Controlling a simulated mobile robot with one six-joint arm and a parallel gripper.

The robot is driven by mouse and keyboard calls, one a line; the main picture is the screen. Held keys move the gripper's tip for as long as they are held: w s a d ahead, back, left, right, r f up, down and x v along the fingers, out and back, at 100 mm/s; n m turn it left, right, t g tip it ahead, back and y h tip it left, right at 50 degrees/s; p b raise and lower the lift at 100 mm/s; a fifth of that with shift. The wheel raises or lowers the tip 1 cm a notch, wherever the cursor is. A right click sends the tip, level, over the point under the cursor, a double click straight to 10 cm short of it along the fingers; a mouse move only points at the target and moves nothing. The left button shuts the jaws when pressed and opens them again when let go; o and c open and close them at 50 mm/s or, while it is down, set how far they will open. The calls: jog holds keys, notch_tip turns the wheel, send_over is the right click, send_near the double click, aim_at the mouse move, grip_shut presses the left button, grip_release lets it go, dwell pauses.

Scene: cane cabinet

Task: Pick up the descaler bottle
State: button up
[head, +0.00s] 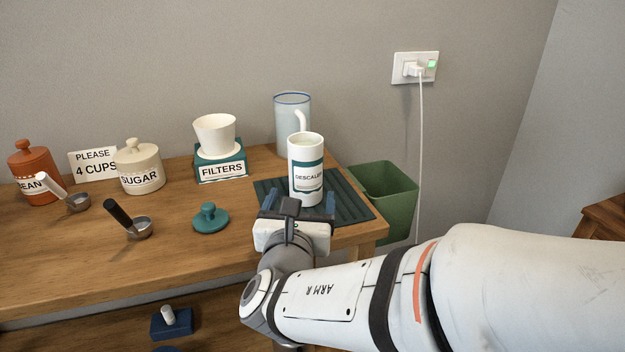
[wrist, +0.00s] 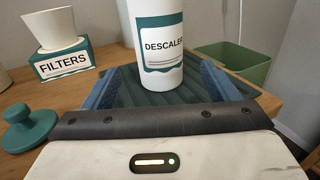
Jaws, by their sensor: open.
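The descaler bottle (head: 306,153) is white with a teal-banded label and stands upright on the dark ribbed mat (head: 353,204) near the right end of the wooden counter. In the wrist view the bottle (wrist: 157,50) stands ahead, between the lines of the two blue fingers; its top is cut off by the picture's edge. My gripper (head: 298,201) is open and low over the mat's near edge, on the near side of the bottle. It also shows in the wrist view (wrist: 163,85). Nothing is held. I cannot tell how far the fingertips reach along the bottle's sides.
A clear pitcher (head: 291,112) stands close behind the bottle. Left are a filters box (head: 221,167) with a white cup (head: 215,135), a teal lid (head: 210,217), a sugar jar (head: 140,168), an orange jar (head: 34,172) and scoops (head: 139,228). A green bin (head: 385,203) stands beyond the right edge.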

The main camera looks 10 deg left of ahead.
aim_at(307, 172)
jog(key=w, duration=0.3)
jog(key=w+a+b, duration=0.1)
jog(key=w, duration=0.2)
jog(key=w+b, duration=0.1)
jog(key=w, duration=0.2)
jog(key=shift+w+a+f, duration=0.15)
jog(key=shift+w+a, duration=0.05)
jog(key=shift+w, duration=0.1)
jog(key=c, duration=1.2)
jog(key=shift+c, duration=0.5)
jog(key=shift+r, duration=0.25)
